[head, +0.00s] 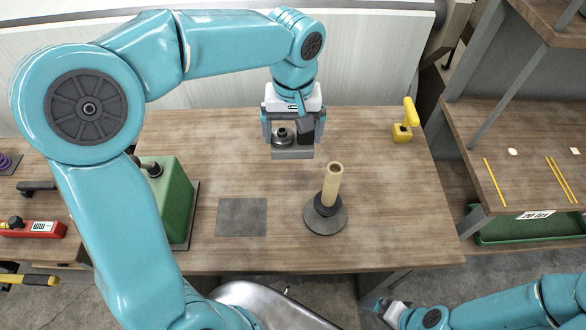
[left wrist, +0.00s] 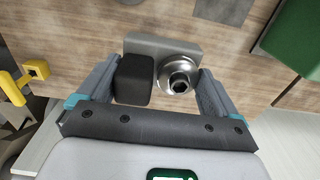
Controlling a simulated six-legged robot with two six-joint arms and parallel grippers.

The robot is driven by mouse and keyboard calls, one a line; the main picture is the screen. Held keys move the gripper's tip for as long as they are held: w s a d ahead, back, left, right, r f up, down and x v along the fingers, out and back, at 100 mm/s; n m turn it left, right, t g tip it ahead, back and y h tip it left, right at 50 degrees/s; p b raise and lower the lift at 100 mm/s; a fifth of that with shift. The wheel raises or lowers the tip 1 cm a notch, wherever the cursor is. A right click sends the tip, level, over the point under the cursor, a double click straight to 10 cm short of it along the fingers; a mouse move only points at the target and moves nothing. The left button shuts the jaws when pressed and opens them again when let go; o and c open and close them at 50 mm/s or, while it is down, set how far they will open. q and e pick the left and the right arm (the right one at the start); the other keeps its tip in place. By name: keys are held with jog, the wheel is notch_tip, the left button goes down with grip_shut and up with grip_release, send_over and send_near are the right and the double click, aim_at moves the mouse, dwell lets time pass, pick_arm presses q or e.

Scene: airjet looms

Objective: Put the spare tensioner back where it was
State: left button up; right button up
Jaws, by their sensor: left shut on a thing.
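The tensioner (head: 292,153) is a grey plate with a silver round disc and a black block on it. My left gripper (head: 292,132) is shut on it near the far edge of the wooden table (head: 390,215). In the left wrist view the tensioner (left wrist: 180,74) sits between the two fingers of the left gripper (left wrist: 152,92). I cannot tell whether its plate touches the table. A bare dark grey square (head: 242,217) lies at the table's front left. My right gripper (head: 392,312) is low at the bottom right, off the table; its jaws are unclear.
A stand with a tan tube (head: 332,185) stands upright on the table, right of the grey square. A green box (head: 172,200) is at the left edge. A yellow device (head: 404,122) is at the far right. A shelf (head: 515,150) with yellow sticks stands farther right. The table's right front is clear.

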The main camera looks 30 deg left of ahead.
pick_arm(q)
notch_tip(320, 180, down, 14)
jog(key=shift+f, duration=0.1)
jog(key=shift+w+f, duration=0.1)
jog(key=shift+f, duration=0.05)
jog(key=shift+f, duration=0.15)
jog(key=o, duration=1)
